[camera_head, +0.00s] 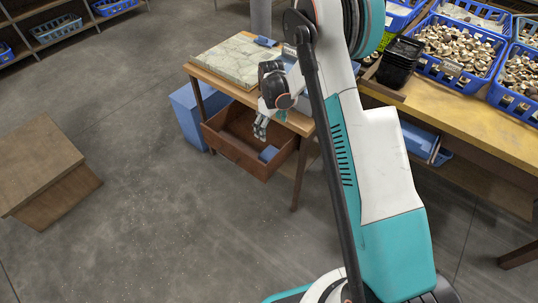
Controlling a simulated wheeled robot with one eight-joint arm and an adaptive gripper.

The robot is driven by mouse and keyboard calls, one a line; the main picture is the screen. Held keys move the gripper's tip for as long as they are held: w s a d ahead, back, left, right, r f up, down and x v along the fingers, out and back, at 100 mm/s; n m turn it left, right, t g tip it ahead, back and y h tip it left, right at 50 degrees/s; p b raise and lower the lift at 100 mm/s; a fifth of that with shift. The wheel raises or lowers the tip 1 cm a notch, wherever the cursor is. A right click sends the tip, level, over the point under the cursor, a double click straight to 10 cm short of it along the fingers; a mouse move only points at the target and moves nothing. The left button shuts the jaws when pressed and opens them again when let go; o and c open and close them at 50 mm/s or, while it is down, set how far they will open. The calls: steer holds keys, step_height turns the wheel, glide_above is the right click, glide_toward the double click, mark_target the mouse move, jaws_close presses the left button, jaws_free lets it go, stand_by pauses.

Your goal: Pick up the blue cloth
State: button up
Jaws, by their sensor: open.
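My gripper (260,132) points down, open and empty, in front of the small wooden table (296,122) and over the open brown drawer (237,156). A small folded blue piece (268,153), likely the blue cloth, lies inside the drawer near its right end. It is just below and to the right of my fingertips, apart from them. Another small blue item (265,41) lies on the table's back edge. More blue shows on the tabletop behind my wrist, partly hidden; I cannot tell what it is.
A pale patterned slab (232,60) covers the table's left part. A blue bin (187,117) stands beside the drawer. Blue crates of mushrooms (455,74) and black trays (400,62) stand on the right bench. A wooden box (50,170) stands left; floor between is clear.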

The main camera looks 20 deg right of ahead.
steer(key=b, duration=0.3)
glide_above(269, 153)
steer(key=f, duration=0.9)
steer(key=shift+w+d+f, duration=0.2)
steer(key=shift+d+f, duration=0.05)
steer(key=shift+d, duration=0.15)
steer(key=f+b, duration=0.2)
steer(key=f, duration=0.1)
steer(key=f+b, duration=0.1)
steer(key=f, duration=0.1)
steer(key=shift+s+a+f, duration=0.1)
steer(key=shift+a, duration=0.25)
steer(key=c, duration=1.1)
steer(key=shift+c, duration=0.2)
steer(key=shift+r, duration=0.2)
step_height(269, 153, up, 20)
steer(key=p, duration=0.7)
steer(key=shift+f, duration=0.1)
